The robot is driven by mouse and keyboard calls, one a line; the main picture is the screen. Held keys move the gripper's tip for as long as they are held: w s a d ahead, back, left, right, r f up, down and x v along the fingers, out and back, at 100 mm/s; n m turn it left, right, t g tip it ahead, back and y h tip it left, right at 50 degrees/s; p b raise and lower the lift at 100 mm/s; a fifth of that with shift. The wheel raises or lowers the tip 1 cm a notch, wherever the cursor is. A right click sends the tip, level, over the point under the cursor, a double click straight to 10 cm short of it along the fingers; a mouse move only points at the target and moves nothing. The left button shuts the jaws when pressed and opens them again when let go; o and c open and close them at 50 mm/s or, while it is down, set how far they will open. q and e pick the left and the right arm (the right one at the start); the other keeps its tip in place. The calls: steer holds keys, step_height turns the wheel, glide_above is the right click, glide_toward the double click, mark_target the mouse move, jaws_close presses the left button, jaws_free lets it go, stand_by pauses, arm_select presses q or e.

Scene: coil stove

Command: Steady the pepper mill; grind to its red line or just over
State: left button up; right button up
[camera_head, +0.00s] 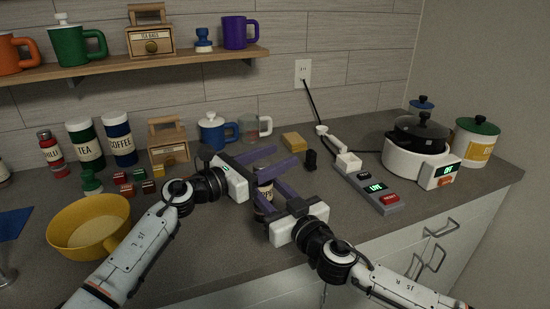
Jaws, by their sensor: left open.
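The pepper mill (264,191) stands on the counter in the middle of the head view. Part of its pale label shows, but its top and sides are largely hidden by my purple fingers, and I cannot make out a red line. My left gripper (278,160) is open, its two fingers reaching right at the mill's upper part; contact cannot be told. My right gripper (263,187) comes from the front right, with its fingers apart on either side of the mill. Whether they press on it is hidden.
A small black object (311,160) and a yellow sponge (294,142) stand behind. A grey switch box (368,188) lies right, before the stove (415,162) with its dark pot (420,132). A yellow bowl (90,225) is at left. The front counter is partly clear.

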arm_select(q)
steer(key=c, duration=1.1)
steer(key=shift+o, duration=0.2)
steer(key=m+g+h, duration=0.1)
steer(key=g, duration=0.1)
steer(key=m+g, duration=0.1)
steer(key=s+m+g+h, duration=0.1)
steer(key=m+g, duration=0.1)
steer(key=shift+d+f+g+h, duration=0.15)
steer(key=shift+d+g+h, duration=0.1)
steer(key=shift+g+h, duration=0.05)
steer(key=shift+s+g, duration=0.15)
steer(key=shift+g, duration=0.15)
steer(key=o, duration=1.1)
steer(key=shift+c, duration=0.2)
